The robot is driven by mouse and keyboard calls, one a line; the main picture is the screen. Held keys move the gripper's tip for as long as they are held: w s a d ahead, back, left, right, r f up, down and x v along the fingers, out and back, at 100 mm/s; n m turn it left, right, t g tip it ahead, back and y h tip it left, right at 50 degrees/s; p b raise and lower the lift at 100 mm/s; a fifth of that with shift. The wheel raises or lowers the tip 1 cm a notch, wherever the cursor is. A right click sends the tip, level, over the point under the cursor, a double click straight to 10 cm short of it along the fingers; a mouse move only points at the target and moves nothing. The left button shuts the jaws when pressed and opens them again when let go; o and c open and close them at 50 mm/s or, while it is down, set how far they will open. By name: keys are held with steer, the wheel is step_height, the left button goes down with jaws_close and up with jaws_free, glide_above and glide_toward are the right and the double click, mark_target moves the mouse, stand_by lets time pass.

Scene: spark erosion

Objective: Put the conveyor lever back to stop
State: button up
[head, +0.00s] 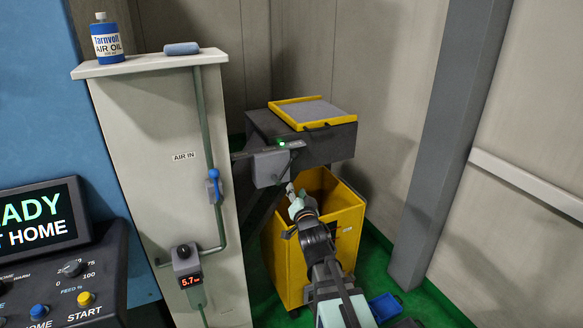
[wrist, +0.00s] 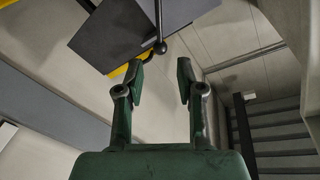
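The conveyor lever (wrist: 158,20) shows in the wrist view as a thin dark rod with a black ball knob (wrist: 160,47). It runs beside a grey control box (wrist: 115,32). My gripper (wrist: 161,80) is open and empty, and the knob is just beyond the gap between its fingertips, not between the pads. In the head view the control box (head: 271,167) has a lit green lamp (head: 282,143) on top. My gripper (head: 294,197) is just below and right of that box. The lever is too small there to read its position surely.
A yellow bin (head: 345,238) stands under the conveyor end (head: 325,143), behind my arm. A yellow-rimmed tray (head: 312,111) lies on top. The pale cabinet (head: 150,125) with a blue valve handle (head: 214,186) is left. A grey post (head: 445,130) is right.

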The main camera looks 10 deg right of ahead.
mark_target(288, 167)
steer(key=w, duration=1.7)
steer(key=shift+f, duration=0.1)
jaws_close()
